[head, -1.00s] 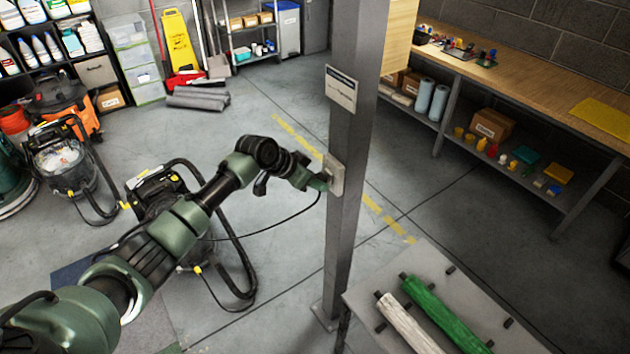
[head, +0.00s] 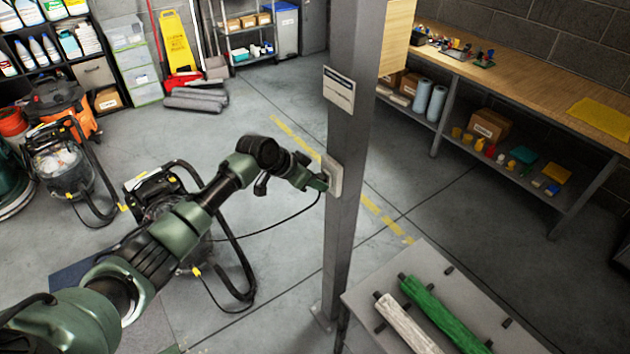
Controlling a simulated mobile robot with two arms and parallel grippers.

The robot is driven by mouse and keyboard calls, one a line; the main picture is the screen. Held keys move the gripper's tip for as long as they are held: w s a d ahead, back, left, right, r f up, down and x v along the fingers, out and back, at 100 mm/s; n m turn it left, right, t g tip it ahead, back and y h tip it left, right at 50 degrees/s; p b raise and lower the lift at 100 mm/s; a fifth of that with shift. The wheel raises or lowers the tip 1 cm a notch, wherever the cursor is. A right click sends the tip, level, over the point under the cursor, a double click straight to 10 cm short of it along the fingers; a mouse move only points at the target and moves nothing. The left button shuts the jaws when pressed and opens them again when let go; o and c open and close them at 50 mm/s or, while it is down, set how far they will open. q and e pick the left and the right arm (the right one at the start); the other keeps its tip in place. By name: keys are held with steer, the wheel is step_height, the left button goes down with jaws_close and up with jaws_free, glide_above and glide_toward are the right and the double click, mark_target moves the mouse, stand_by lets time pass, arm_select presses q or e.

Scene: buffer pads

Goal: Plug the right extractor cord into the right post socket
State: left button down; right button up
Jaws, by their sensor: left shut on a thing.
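The grey metal post (head: 349,215) stands upright in the middle of the head view. A pale socket plate (head: 334,177) is on its left side at mid height. My left gripper (head: 322,183) is at this socket, shut on the plug end of the extractor cord (head: 275,227). The plug itself is mostly hidden by the fingers, so I cannot tell how deep it sits. The dark cord hangs from the gripper and runs down left to the extractor (head: 157,187) behind my arm. My right gripper is not in view.
A grey table with a white roll (head: 408,325) and a green roll (head: 440,312) stands at the lower right. A workbench (head: 540,80) lines the right wall. Another extractor (head: 62,165) stands at the left. Floor behind the post is clear.

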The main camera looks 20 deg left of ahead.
arm_select(q)
steer(key=shift+w+d, duration=0.15)
steer(key=shift+w, duration=0.05)
stand_by(0.4)
steer(key=c, duration=0.9)
jaws_free()
steer(key=shift+c, duration=0.2)
